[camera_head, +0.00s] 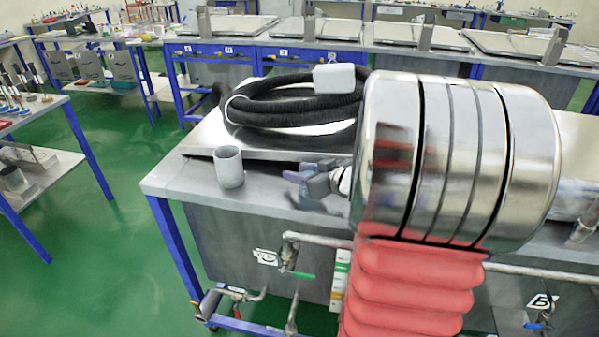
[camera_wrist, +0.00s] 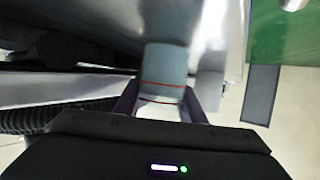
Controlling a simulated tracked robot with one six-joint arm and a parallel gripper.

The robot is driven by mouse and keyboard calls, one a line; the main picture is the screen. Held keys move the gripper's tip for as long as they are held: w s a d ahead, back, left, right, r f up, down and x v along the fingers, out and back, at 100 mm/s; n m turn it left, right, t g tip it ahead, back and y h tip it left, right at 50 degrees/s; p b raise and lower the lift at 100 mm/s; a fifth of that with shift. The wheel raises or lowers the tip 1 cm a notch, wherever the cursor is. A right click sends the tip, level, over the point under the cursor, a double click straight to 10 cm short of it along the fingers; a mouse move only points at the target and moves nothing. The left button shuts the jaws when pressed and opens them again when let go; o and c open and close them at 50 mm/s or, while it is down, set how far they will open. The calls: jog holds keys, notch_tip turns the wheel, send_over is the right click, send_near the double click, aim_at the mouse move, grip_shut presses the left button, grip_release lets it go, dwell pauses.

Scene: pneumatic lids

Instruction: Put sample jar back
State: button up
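The sample jar, a grey cylinder (camera_head: 229,167), stands upright near the left front corner of the steel bench. My gripper (camera_head: 290,180), with purple-grey fingers, is just right of the jar and points left at it, with a visible gap between them. In the wrist view, my gripper's two fingers (camera_wrist: 161,90) are spread apart, and the grey-blue jar (camera_wrist: 166,62) appears straight ahead, in line with the opening between them. Thin red lines cross this area. My gripper looks open and empty. My large arm parts hide the bench to the right.
The steel bench (camera_head: 165,181) has a raised lid (camera_head: 205,138) behind the jar, with a coiled black hose (camera_head: 262,112) and a pale block (camera_head: 334,78) on top. Pipes and valves (camera_head: 290,252) run along the bench front. Green floor (camera_head: 110,240) is clear at left.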

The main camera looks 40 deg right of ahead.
jog(key=shift+o, duration=0.9)
jog(key=shift+r, duration=0.1)
jog(key=shift+s+r, duration=0.3)
jog(key=shift+s, duration=0.2)
jog(key=v, duration=1.1)
jog(key=shift+w, duration=0.1)
